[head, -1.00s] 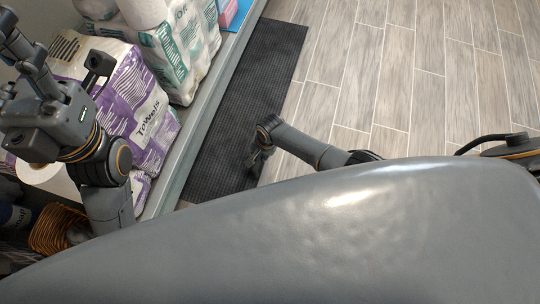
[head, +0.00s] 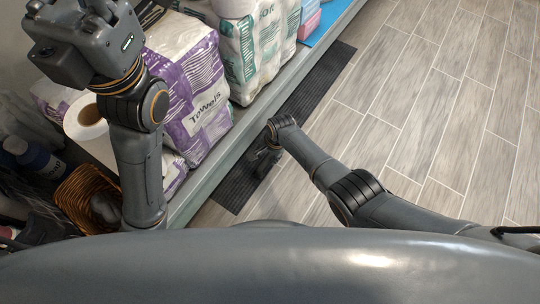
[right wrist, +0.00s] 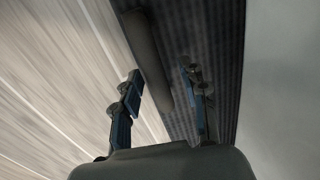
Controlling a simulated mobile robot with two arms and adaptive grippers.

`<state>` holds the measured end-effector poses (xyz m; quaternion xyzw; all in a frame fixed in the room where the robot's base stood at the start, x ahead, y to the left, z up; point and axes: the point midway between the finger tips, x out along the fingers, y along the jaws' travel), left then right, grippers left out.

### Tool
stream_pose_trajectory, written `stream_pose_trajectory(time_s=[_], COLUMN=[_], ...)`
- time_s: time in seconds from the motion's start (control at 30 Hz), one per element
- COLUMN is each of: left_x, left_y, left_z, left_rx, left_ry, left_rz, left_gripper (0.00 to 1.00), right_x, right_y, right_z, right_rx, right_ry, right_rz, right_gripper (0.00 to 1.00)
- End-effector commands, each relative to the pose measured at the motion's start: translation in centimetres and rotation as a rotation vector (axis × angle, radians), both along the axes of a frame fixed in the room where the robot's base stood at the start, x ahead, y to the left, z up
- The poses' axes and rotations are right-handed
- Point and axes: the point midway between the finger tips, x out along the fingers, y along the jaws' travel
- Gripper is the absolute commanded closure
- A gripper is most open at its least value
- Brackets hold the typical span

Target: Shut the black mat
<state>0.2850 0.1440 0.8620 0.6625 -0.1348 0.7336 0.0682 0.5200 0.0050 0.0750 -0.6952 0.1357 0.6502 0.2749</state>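The black mat (head: 318,85) lies on the floor along the shelf's front edge. In the head view it is a narrow dark strip; the shelf may hide part of it. In the right wrist view the ribbed mat (right wrist: 200,30) has a dark rounded roll (right wrist: 148,50) along its left edge. My right gripper (head: 264,162) is low over the mat's near part. In the right wrist view its fingers (right wrist: 160,84) are apart, with the roll beyond and between them; I see no grip on it. My left gripper (head: 72,35) is raised at upper left, its fingertips cut off by the frame.
A shelf borders the mat on the left, holding towel packs (head: 195,95), a paper roll (head: 90,125) and a wicker basket (head: 88,195). The plank floor (head: 420,110) right of the mat is clear.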

Motion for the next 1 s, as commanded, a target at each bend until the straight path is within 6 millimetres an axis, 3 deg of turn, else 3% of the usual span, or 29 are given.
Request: stream_pose_trajectory(time_s=[0.47, 0.67, 1.0], left_x=[0.0, 0.0, 0.0], left_y=[0.0, 0.0, 0.0], left_z=[0.0, 0.0, 0.0], left_rx=[0.0, 0.0, 0.0], left_ry=[0.001, 0.001, 0.001], left_rz=[0.0, 0.0, 0.0], left_gripper=[0.51, 0.51, 0.51], right_x=[-0.3, -0.6, -1.1], right_y=[-0.4, -0.8, -1.5], right_z=[0.5, 2.4, 7.3], right_rx=[-0.005, -0.004, -0.003], right_ry=[0.007, 0.006, 0.003], right_rz=[0.0, -0.002, 0.0], right_gripper=[0.55, 0.55, 0.55])
